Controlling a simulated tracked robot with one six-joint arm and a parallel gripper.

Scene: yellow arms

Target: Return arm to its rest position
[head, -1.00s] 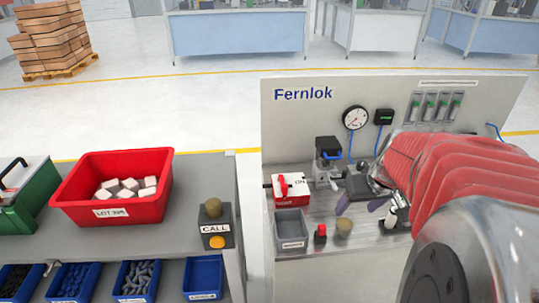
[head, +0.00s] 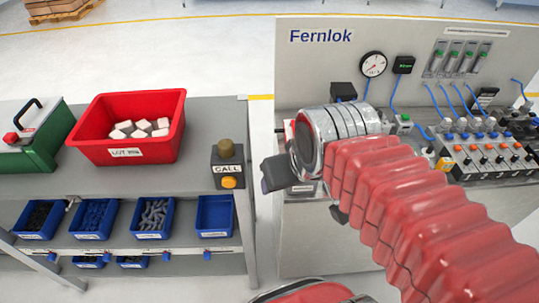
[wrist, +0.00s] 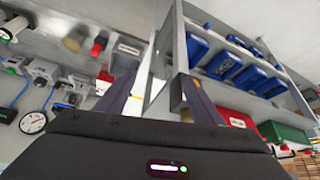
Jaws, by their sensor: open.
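My arm, in a red ribbed sleeve (head: 400,200), reaches from the lower right of the head view to a silver wrist in front of the Fernlok bench (head: 330,240). My gripper (wrist: 158,98) is open and empty in the wrist view, its two dark fingers spread apart. In the head view only part of it (head: 274,175) shows, in the gap between the bench and the grey shelf unit (head: 205,110). The wrist and sleeve hide much of the left part of the bench top, including most of the white box.
A red bin (head: 110,145) of white blocks, a green case (head: 32,140) and a call button box (head: 229,170) stand on the shelf unit. Blue bins (head: 93,217) sit below. Gauges, tubes and a row of valves (head: 490,155) fill the bench's right side.

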